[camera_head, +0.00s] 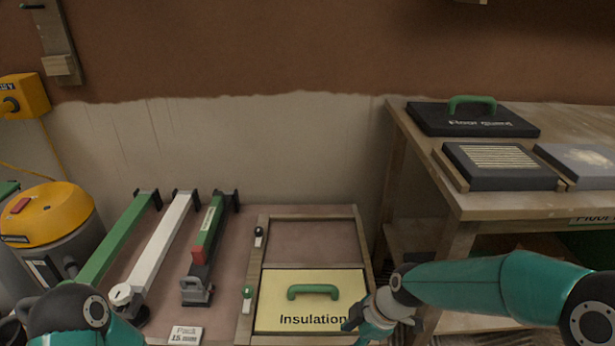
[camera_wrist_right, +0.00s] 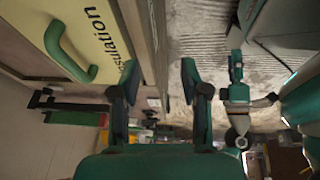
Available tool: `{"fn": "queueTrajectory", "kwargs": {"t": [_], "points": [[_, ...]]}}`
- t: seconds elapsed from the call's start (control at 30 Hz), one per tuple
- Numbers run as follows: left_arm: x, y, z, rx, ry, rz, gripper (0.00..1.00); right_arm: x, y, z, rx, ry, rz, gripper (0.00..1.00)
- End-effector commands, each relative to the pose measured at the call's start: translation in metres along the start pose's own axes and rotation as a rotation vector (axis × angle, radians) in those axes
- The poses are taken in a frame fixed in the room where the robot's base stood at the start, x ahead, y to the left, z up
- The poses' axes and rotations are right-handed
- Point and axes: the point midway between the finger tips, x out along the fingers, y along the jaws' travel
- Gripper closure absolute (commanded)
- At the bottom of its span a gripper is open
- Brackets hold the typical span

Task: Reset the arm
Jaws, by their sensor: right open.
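My right arm reaches in from the right in the head view. Its gripper (camera_head: 362,322) is at the lower right corner of the yellow Insulation panel (camera_head: 270,302). In the right wrist view the gripper (camera_wrist_right: 158,75) has its two dark fingers spread apart with nothing between them. The panel, with its green handle (camera_wrist_right: 62,52), shows to the left of the fingers there. Whether a finger touches the panel's frame I cannot tell. My left arm (camera_head: 80,312) shows only as a teal link at the lower left of the head view, its gripper out of sight.
A wooden workbench (camera_head: 470,205) on the right carries a dark Floor guard case (camera_head: 472,120) and two trays. A wooden frame (camera_head: 252,250) surrounds the panel. Long green and white tools (camera_head: 165,240) and a yellow-topped vacuum (camera_head: 50,212) stand left. The plaster wall is behind.

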Motion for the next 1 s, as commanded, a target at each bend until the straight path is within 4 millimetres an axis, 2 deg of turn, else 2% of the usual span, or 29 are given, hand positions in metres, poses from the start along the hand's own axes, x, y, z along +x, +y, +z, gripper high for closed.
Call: {"fn": "queueTrajectory", "kwargs": {"t": [0.17,0.37,0.47,0.53,0.6,0.7,0.83,1.0], "points": [[0.000,0.000,0.001,0.000,-0.001,0.000,0.60,0.031,-0.032,0.026,0.055,-0.016,-0.098,0.54],[0.000,0.000,0.001,0.000,-0.001,0.000,0.60,0.076,-0.085,0.060,0.208,-0.038,-0.203,0.54],[0.000,0.000,0.001,0.000,-0.001,0.000,0.60,0.106,-0.129,0.080,0.409,-0.064,-0.254,0.54],[0.000,0.000,0.001,0.000,-0.001,0.000,0.60,0.126,-0.169,0.091,0.626,-0.095,-0.279,0.54],[0.000,0.000,0.001,0.000,-0.001,0.000,0.60,0.139,-0.198,0.096,0.846,-0.123,-0.270,0.54],[-0.001,0.000,0.001,0.000,-0.001,0.000,0.60,0.147,-0.221,0.098,1.109,-0.148,-0.231,0.54],[0.000,0.000,0.001,0.000,-0.001,0.000,0.60,0.149,-0.225,0.097,1.358,-0.143,-0.153,0.54],[0.000,0.000,0.001,0.000,-0.001,0.000,0.60,0.150,-0.208,0.100,1.632,-0.095,-0.041,0.54]]}}
